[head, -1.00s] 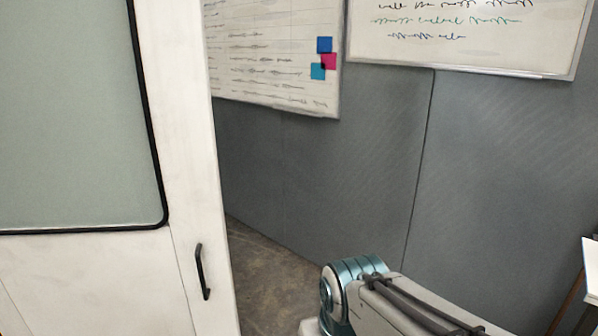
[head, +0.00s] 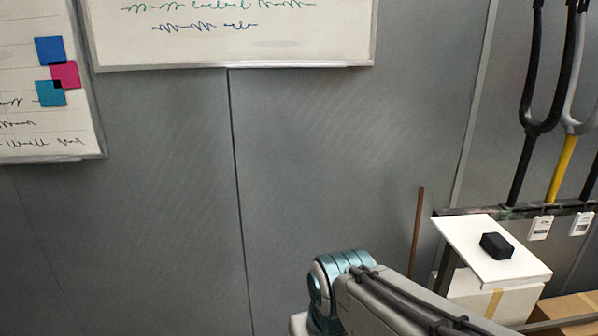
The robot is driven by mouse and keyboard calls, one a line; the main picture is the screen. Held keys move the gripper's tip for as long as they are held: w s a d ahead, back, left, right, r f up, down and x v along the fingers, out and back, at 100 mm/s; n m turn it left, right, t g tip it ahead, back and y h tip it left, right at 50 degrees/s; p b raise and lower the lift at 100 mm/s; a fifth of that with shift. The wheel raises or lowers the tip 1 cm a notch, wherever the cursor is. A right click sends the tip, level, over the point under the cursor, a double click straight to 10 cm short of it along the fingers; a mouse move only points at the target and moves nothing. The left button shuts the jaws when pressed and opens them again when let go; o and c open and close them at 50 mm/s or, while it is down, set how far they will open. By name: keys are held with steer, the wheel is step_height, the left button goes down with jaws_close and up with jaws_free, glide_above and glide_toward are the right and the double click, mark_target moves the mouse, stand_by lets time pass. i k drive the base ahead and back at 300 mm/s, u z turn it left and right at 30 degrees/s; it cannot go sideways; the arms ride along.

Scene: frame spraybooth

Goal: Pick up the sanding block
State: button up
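A small black block (head: 496,246), which looks like the sanding block, lies on a white board or tabletop (head: 465,235) at the right of the head view. My arm shows at the bottom centre, in front of and left of that white top. My gripper is out of the picture, so its fingers and their state are hidden.
A white box with a tan strip (head: 492,300) stands just below the white top. Whiteboards (head: 235,35) are on the grey wall, which is otherwise bare.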

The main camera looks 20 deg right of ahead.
mark_target(497, 247)
steer(key=z, duration=1)
steer(key=i, duration=0.95)
steer(key=z, duration=0.65)
